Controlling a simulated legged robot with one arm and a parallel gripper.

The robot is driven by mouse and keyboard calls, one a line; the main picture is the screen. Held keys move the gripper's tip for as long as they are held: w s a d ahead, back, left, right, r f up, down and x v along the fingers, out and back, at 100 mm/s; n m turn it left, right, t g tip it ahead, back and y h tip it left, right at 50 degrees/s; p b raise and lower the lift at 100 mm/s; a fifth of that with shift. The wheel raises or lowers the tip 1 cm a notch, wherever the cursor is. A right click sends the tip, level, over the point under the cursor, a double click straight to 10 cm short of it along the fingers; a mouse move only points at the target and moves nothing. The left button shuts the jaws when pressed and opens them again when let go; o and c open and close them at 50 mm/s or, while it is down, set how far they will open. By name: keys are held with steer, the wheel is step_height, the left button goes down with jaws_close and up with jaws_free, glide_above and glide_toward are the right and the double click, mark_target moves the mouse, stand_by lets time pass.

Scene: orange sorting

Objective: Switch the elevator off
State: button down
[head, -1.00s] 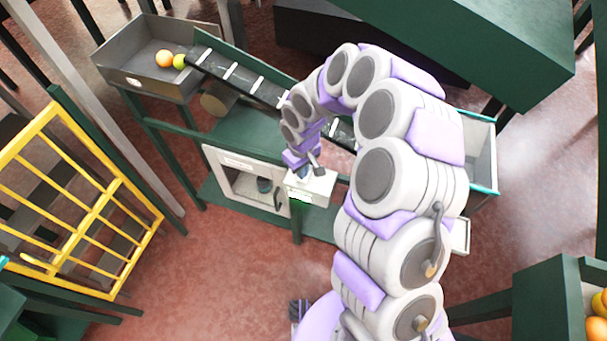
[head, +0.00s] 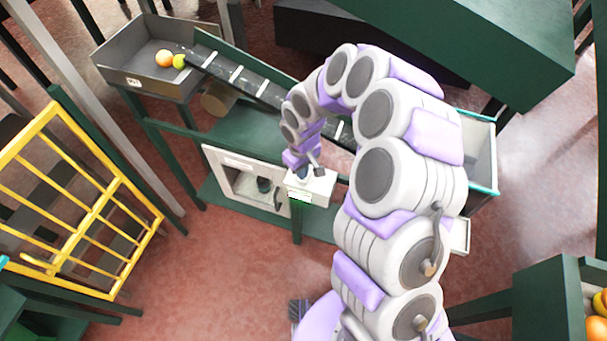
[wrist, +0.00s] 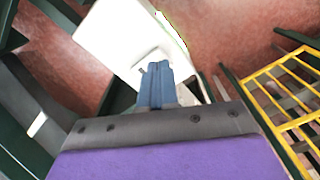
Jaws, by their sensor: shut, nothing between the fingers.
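The elevator is a sloped dark conveyor (head: 250,82) with white cleats. It runs from the grey bin at the upper left down behind my arm. A white control box (head: 318,188) sits at the front of its green frame, and it fills the upper middle of the wrist view (wrist: 112,40). My gripper (head: 304,173) is at the top of this box. In the wrist view my gripper (wrist: 157,68) is shut, its blue fingers together over the box face. The switch itself is hidden or too small to tell.
A grey bin (head: 135,80) holds an orange (head: 164,58) and a green fruit (head: 180,61). A glass-fronted white cabinet (head: 245,182) adjoins the control box. A yellow barred rack (head: 85,225) stands at left. Red floor lies open in front.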

steer(key=shift+f, duration=0.8)
stand_by(0.4)
steer(key=shift+r, duration=0.1)
steer(key=shift+r+p, duration=1.55)
steer(key=shift+r, duration=1.85)
steer(key=s+d+r+m, duration=0.2)
steer(key=s+d+r, duration=0.3)
steer(key=s+r, duration=0.25)
steer(key=s+d+r+m, duration=0.1)
steer(key=s+d+r, duration=0.3)
steer(key=s+r, duration=0.4)
steer(key=s+d+r+m+g, duration=0.1)
steer(key=s+d+r+m, duration=0.1)
steer(key=s, duration=0.6)
steer(key=s+d+r+m, duration=0.3)
steer(key=s, duration=0.5)
steer(key=shift+s+r+g, duration=0.2)
steer(key=shift+s+g, duration=0.2)
